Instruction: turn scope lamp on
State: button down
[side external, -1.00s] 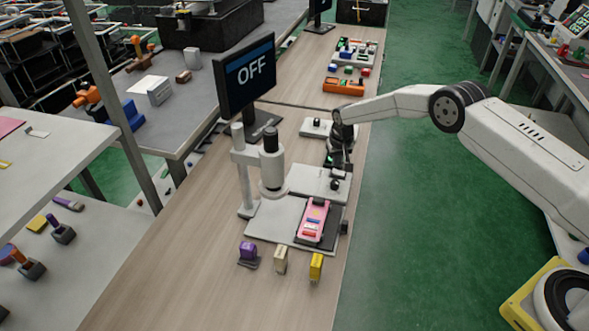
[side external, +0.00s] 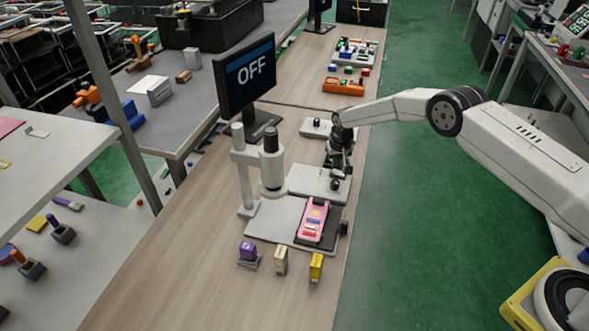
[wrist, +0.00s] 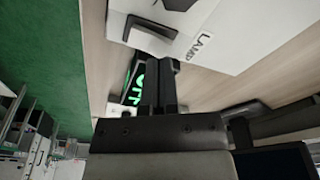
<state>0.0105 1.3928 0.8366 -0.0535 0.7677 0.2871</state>
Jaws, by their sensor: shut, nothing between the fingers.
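The scope (side external: 271,165) is a white microscope stand with a black-topped tube, left of my gripper in the side view. A monitor (side external: 248,74) behind it reads OFF. In the wrist view a white plate (wrist: 215,32) carries the letters LAMP, partly cut off. A small dark display with green characters (wrist: 134,86) is half hidden by my fingers. My gripper (side external: 339,172) is shut and empty, close above the plate; its fingers (wrist: 162,65) reach the plate's edge. Contact cannot be told.
A second white fixture (side external: 314,128) with a black knob lies behind my gripper. A pink item (side external: 313,220) rests on a dark pad in front. Purple, beige and yellow blocks (side external: 316,267) stand nearer.

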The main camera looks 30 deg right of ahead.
aim_at(336, 172)
jog(key=shift+f, duration=0.8)
dwell(0.6)
jog(key=shift+r, duration=3.55)
jog(key=shift+r, duration=0.15)
jog(key=shift+s+r, duration=0.15)
jog(key=shift+r, duration=0.05)
jog(key=s+r+n, duration=0.2)
jog(key=s+r, duration=1)
jog(key=s, duration=0.2)
jog(key=s+a+r+n, duration=0.1)
jog(key=s+r, duration=0.1)
jog(key=s, duration=1.8)
jog(key=shift+s+a+r+t, duration=0.15)
jog(key=shift+s+r+t, duration=0.1)
jog(key=shift+s+t, duration=0.15)
